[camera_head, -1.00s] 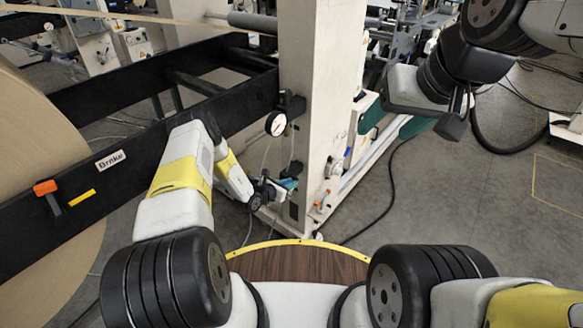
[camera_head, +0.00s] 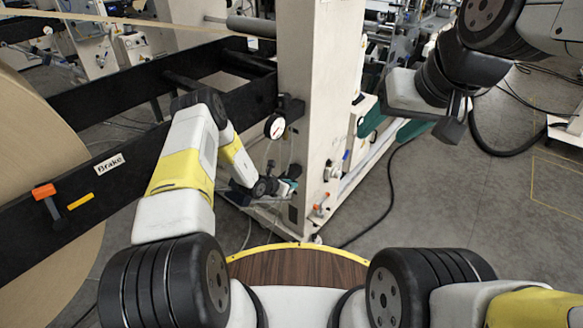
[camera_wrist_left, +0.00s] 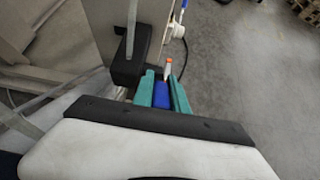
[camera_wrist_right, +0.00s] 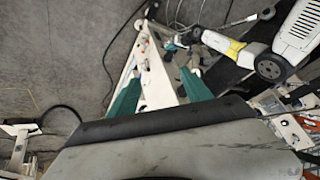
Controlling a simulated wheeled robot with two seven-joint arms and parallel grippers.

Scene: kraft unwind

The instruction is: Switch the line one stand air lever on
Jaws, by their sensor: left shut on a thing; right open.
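My left gripper (camera_head: 288,186) is low at the near face of the cream machine stand (camera_head: 308,90). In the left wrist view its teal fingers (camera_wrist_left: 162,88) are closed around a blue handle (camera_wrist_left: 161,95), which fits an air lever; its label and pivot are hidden. Another blue handle (camera_head: 346,155) is higher on the stand's side. My right gripper (camera_head: 391,122) is raised right of the stand. Its teal fingers are apart and empty in its wrist view (camera_wrist_right: 160,97).
A pressure gauge (camera_head: 275,126) is on the stand above my left gripper. Black beams (camera_head: 130,162), with a Brake label (camera_head: 109,163), and a large kraft roll (camera_head: 40,160) stand at left. A black hose (camera_head: 388,190) crosses the floor.

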